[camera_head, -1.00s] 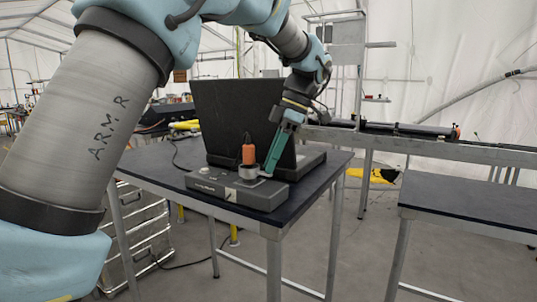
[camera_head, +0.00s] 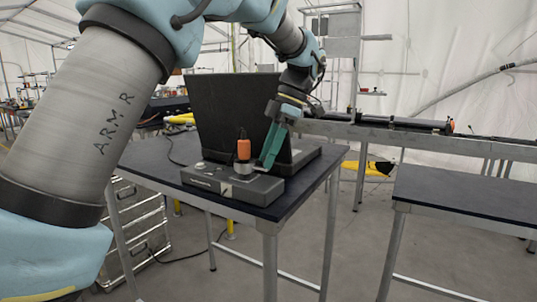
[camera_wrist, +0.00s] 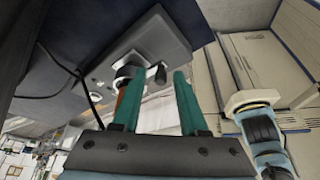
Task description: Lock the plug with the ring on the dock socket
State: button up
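The orange plug (camera_head: 243,149) stands upright in the dock socket, with its black cable end on top. The metal ring (camera_head: 242,169) sits around its base on the grey dock box (camera_head: 225,186). My gripper (camera_head: 266,164) reaches down just right of the ring. In the wrist view, my two teal fingers (camera_wrist: 158,76) are apart, with the ring's dark knob (camera_wrist: 157,73) between their tips. I see gaps at its sides and no clear grip. The ring (camera_wrist: 124,70) and the orange plug (camera_wrist: 120,94) lie by the left finger, which partly hides the plug.
The dock box lies near the front edge of a dark table (camera_head: 160,165). A black open case or screen (camera_head: 232,110) stands close behind the dock. A second table (camera_head: 465,200) is at the right, with open floor between.

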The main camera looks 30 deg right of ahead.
jog(key=v, duration=1)
jog(key=shift+d+r, duration=0.2)
jog(key=shift+r, duration=0.15)
jog(key=shift+s, duration=0.1)
dwell(0.3)
